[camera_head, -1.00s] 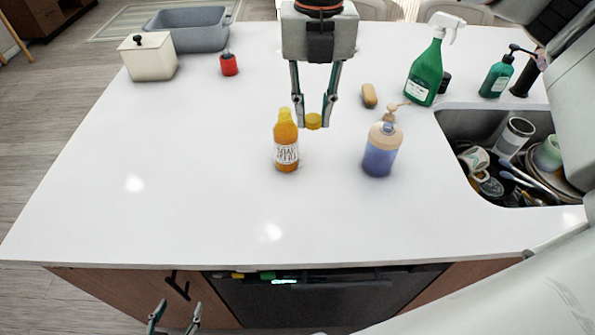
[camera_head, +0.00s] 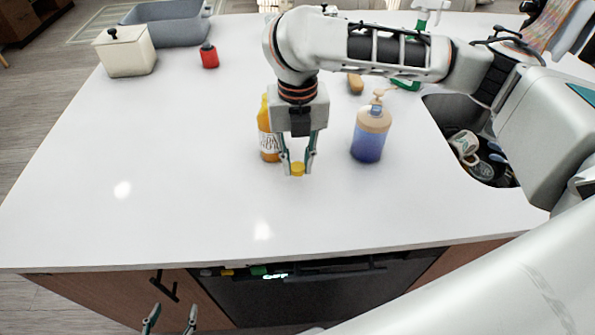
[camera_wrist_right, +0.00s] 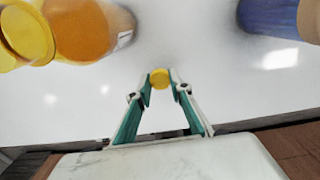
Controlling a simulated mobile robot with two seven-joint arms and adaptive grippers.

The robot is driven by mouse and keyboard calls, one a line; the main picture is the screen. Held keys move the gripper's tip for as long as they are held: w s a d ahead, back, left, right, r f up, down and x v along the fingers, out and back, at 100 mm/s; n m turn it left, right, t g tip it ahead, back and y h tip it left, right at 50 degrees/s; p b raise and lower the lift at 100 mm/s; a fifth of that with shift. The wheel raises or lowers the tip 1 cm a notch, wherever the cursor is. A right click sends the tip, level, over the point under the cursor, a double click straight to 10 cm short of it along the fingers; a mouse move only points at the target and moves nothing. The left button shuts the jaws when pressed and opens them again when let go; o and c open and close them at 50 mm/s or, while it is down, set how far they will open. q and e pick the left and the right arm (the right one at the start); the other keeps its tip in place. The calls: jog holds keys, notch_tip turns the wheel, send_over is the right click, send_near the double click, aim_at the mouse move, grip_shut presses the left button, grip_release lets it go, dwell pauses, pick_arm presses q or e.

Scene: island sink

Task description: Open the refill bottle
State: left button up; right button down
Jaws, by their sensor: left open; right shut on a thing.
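The orange refill bottle (camera_head: 267,140) stands upright on the white counter, partly hidden behind my right gripper. Its yellow neck end and orange body also show at the top left of the right wrist view (camera_wrist_right: 90,30). My right gripper (camera_head: 298,168) is shut on a small yellow cap (camera_head: 298,169), held apart from the bottle, to its right and nearer the front. The cap sits between the fingertips in the right wrist view (camera_wrist_right: 160,78). My left gripper (camera_head: 170,322) is open and empty below the counter's front edge.
A blue pump bottle (camera_head: 371,133) stands right of my right gripper. The sink (camera_head: 442,103) with dishes is further right, partly behind my arm. A red container (camera_head: 209,57), cream box (camera_head: 125,55) and grey basin (camera_head: 180,25) stand far left. The left and front counter is clear.

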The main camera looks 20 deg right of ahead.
aim_at(297, 166)
notch_tip(297, 166, down, 3)
jog(key=shift+f+b, duration=0.2)
jog(key=shift+b, duration=0.2)
jog(key=shift+r, duration=0.1)
jog(key=c, duration=1.8)
grip_release()
notch_tip(297, 166, up, 11)
jog(key=p, duration=0.2)
jog(key=shift+r+p, duration=0.1)
jog(key=shift+p, duration=0.25)
jog(key=shift+r, duration=0.4)
